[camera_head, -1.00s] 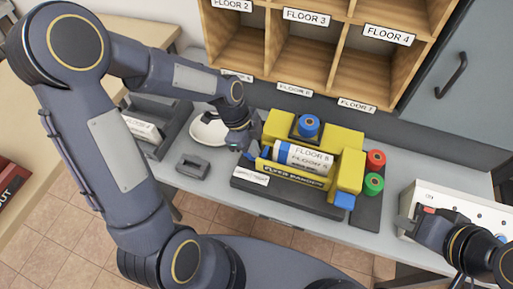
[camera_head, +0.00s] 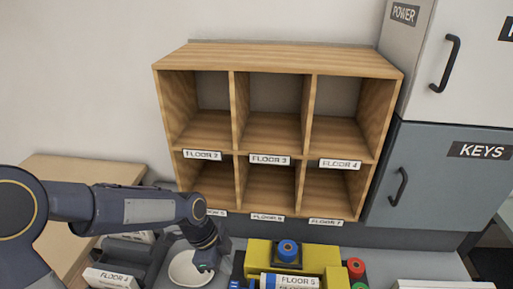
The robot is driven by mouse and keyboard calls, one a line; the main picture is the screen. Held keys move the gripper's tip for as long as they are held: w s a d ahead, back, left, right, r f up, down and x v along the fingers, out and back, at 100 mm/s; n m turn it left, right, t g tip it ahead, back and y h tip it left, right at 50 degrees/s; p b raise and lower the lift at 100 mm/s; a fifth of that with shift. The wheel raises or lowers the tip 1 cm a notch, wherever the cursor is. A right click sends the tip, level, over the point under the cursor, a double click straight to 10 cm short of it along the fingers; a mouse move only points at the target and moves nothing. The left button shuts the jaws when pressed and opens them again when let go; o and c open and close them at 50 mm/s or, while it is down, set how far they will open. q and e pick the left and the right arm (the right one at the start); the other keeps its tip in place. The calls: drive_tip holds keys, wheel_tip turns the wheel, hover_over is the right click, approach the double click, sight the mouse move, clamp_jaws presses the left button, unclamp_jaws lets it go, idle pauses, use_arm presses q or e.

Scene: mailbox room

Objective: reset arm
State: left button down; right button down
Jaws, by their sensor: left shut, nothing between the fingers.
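My left gripper (camera_head: 208,262) is at the lower middle of the head view, at the end of my left arm coming in from the left. It points down at the right edge of a white bowl (camera_head: 184,274), just left of the yellow flyer bander (camera_head: 262,252). Its fingers are shut with nothing visible between them. Whether it touches the bowl I cannot tell. A white roll labelled FLOOR 5 (camera_head: 292,282) lies in the bander, cut off by the lower edge. My right gripper is not in view.
A wooden pigeonhole shelf (camera_head: 272,160) with floor labels stands behind the counter; its compartments look empty. A grey KEYS cabinet (camera_head: 440,180) is at right. A FLOOR 4 item (camera_head: 110,278) is at lower left.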

use_arm(q)
drive_tip(key=s+a+r+n+t, duration=0.3)
drive_tip(key=s+a+r+n, duration=0.1)
drive_tip(key=s+n, duration=0.4)
drive_tip(key=s+a+r+n+t, duration=0.2)
drive_tip(key=s+a+r+n, duration=0.3)
drive_tip(key=s+n, duration=0.3)
drive_tip(key=r+n, duration=0.1)
drive_tip(key=n, duration=0.3)
drive_tip(key=shift+s+r+t, duration=0.15)
drive_tip(key=shift+r+t, duration=0.2)
drive_tip(key=shift+t, duration=0.05)
